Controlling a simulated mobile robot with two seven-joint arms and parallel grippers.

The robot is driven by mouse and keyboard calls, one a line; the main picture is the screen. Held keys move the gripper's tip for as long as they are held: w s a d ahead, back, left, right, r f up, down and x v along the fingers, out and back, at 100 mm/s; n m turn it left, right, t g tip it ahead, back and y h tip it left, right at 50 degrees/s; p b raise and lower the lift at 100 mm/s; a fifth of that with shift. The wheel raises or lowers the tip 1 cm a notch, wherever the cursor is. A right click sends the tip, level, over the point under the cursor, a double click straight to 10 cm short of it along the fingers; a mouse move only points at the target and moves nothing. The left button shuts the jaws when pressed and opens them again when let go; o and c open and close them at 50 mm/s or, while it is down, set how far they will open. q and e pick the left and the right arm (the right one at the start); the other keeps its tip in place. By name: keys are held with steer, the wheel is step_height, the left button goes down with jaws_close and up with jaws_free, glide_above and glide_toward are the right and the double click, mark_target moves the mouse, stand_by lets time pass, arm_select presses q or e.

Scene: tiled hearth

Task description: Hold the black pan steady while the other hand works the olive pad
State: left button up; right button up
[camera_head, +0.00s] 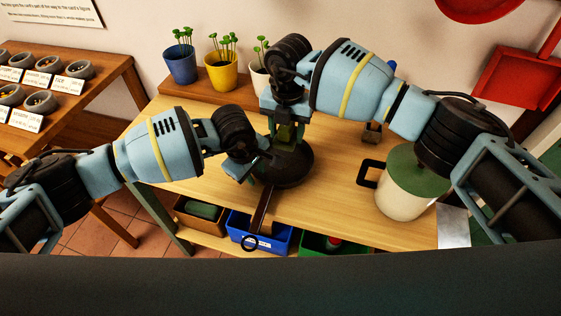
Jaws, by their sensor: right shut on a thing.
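The black pan (295,171) lies on the wooden table, with its long handle (261,212) pointing down the picture past the table's front edge and ending in a ring. My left gripper (256,168) is at the pan's left side, close to where the handle meets the rim. Its fingers are dark against the dark pan, so I cannot tell whether they are closed on it. My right gripper (287,139) is above the pan, pointing down, and is shut on the olive pad (286,132). The grippers hide part of the pan, and I cannot tell whether the pad touches it.
A cream pot (401,204) with a green lid and black handle stands to the right. Potted seedlings, in blue (182,65), yellow (222,75) and white pots, stand on a shelf behind. Bins, including a blue one (272,241), sit below the front edge. Table left of the pan is clear.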

arm_select(q)
steer(key=v, duration=1.2)
